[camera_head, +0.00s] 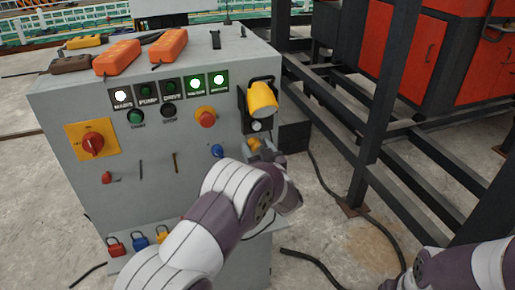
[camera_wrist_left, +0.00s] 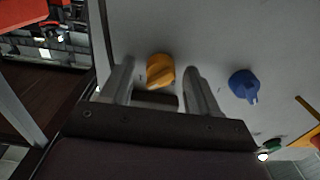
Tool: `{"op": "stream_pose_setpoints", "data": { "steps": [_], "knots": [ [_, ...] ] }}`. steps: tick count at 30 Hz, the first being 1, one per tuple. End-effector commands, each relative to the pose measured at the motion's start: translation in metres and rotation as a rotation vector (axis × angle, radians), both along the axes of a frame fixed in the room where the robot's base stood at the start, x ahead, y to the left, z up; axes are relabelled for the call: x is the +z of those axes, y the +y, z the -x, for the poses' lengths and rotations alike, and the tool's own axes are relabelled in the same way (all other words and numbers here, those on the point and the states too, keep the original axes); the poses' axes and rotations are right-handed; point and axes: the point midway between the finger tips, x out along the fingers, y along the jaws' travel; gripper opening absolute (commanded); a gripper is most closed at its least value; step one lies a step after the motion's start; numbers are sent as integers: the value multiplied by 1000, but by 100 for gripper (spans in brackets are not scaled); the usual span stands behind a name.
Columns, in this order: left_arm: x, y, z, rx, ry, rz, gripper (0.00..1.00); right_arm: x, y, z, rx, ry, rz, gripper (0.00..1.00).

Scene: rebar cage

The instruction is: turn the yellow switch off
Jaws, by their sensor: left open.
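The yellow switch is a round knob with a raised grip, on the grey cabinet's right part. In the left wrist view the yellow switch (camera_wrist_left: 160,70) shows between the two fingers of my left gripper (camera_wrist_left: 158,78), with a gap on either side. In the head view the yellow switch (camera_head: 254,144) is partly hidden by my left gripper (camera_head: 264,152), which is open in front of the panel. The blue switch (camera_head: 217,151) is to its left; in the left wrist view the blue switch (camera_wrist_left: 243,86) is right of the fingers. My right gripper is out of view.
Padlocks (camera_head: 140,240) hang low. Orange boxes (camera_head: 118,58) lie on top. A dark frame (camera_head: 372,110) stands right.

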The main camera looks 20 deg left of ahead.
Motion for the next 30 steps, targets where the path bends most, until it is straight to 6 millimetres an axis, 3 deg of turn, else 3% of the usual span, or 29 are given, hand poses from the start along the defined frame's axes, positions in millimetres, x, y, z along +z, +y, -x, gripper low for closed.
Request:
{"op": "stream_pose_setpoints", "data": {
  "steps": [6,12,22,30],
  "knots": [
    [0,0,-1,0,0,0,61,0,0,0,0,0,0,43],
    [0,0,0,0,1,1,5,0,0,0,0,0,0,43],
    [-2,0,0,-1,-21,33,5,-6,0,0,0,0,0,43],
    [-5,0,0,0,-116,175,5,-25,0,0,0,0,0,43]
  ]
}}
